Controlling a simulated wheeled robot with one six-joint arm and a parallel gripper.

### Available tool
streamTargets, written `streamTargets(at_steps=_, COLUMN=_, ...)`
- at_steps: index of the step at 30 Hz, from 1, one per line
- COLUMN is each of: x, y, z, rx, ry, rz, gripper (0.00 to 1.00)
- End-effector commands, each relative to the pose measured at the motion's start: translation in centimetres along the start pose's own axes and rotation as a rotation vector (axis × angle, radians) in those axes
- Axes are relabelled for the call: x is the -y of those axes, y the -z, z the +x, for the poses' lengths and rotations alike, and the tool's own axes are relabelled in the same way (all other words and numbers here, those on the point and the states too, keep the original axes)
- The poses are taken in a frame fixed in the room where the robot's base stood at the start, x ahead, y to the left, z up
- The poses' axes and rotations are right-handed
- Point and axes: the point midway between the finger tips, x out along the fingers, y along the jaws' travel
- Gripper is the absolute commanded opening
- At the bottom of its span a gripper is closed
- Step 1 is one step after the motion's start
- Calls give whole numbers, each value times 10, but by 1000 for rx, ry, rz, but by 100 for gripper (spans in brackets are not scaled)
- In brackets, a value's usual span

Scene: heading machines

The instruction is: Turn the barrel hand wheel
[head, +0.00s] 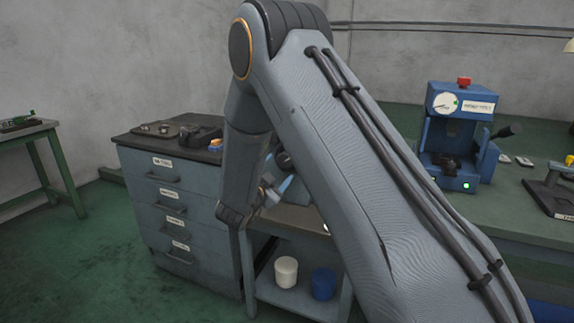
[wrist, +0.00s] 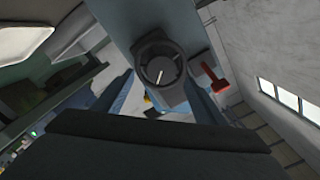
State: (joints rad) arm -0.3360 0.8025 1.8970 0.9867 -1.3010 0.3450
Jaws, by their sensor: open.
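A dark round part with a ribbed rim and a pale mark on its face, which looks like the barrel hand wheel (wrist: 160,70), is in the upper middle of the wrist view. It sits on a grey-blue body. The two light blue fingers of my gripper (wrist: 159,98) stand apart, one on each side of the wheel's dark lower part. Nothing shows held between them; I cannot tell whether they touch it. In the head view, my gripper (head: 277,187) is partly hidden by my arm. A dark rounded part (head: 284,160) beside it may be the wheel; my arm hides most of that machine.
A red lever (wrist: 214,77) sticks out right of the wheel. A drawer cabinet (head: 180,205) stands left of a low bench with a white tub (head: 286,271) and a blue tub (head: 323,283) on its shelf. A blue machine (head: 457,140) stands on the green bench at right.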

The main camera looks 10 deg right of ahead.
Motion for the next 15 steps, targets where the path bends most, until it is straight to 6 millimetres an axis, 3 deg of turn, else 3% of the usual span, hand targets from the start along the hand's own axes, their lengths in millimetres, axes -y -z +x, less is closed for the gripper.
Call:
streamTargets(at_steps=5, x=3, y=0, z=9, rx=-17, ry=3, rz=6, gripper=65)
streamTargets(at_steps=15, x=4, y=0, z=58, rx=-14, ry=5, rz=5, gripper=65)
